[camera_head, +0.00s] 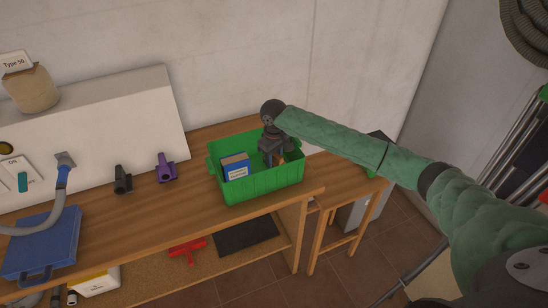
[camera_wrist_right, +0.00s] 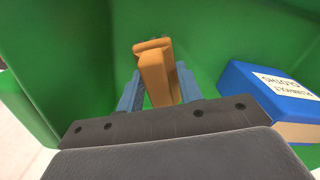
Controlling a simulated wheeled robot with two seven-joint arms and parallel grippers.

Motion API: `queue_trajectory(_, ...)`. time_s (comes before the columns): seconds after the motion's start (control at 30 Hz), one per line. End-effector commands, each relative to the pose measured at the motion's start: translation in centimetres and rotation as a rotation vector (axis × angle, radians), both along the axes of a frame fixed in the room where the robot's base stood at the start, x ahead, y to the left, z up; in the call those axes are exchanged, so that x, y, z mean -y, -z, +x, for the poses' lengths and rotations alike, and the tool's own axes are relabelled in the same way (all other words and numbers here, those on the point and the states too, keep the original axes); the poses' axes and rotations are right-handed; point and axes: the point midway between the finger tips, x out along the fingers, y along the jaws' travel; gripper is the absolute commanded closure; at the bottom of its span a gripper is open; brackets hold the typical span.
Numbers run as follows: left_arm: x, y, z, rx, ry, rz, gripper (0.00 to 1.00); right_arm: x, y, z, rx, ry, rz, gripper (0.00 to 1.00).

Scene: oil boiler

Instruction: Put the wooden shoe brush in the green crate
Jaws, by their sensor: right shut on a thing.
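The green crate (camera_head: 262,186) stands at the right end of the wooden workbench. My right gripper (camera_head: 273,157) reaches down into the crate from above. In the right wrist view, the gripper (camera_wrist_right: 158,92) is shut on the orange-brown wooden shoe brush (camera_wrist_right: 155,72), with a blue finger on each side of it. Green crate walls (camera_wrist_right: 90,40) surround the brush there. I cannot tell whether the brush touches the crate floor. My left gripper is not in view.
A blue box with a white label (camera_head: 236,171) is in the crate, left of my right gripper; it also shows in the wrist view (camera_wrist_right: 270,95). A purple tool (camera_head: 166,168) and a black tool (camera_head: 122,180) stand left of the crate. A blue case (camera_head: 42,245) lies farther left.

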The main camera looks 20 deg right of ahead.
Motion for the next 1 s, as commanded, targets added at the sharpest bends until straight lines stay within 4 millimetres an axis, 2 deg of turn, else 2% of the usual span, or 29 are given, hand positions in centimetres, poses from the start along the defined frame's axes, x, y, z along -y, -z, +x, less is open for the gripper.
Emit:
queue_trajectory(0.13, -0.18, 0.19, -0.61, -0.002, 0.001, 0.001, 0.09, 0.02, 0.86, -0.01, 0.0, 0.0, -0.001, 0.88)
queue_trajectory(0.47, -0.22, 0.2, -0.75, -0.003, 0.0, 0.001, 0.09, 0.01, 1.08, -0.02, 0.0, 0.0, -0.001, 0.88)
queue_trajectory(0.5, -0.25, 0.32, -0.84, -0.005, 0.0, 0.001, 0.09, 0.02, 1.12, -0.01, 0.0, 0.0, -0.001, 0.58)
queue_trajectory(0.6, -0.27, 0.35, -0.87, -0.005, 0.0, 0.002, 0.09, 0.02, 1.11, -0.01, 0.0, 0.0, -0.001, 0.43)
queue_trajectory(1.0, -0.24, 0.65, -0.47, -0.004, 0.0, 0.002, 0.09, -0.02, 0.44, 0.04, 0.002, -0.001, 0.001, 0.43)
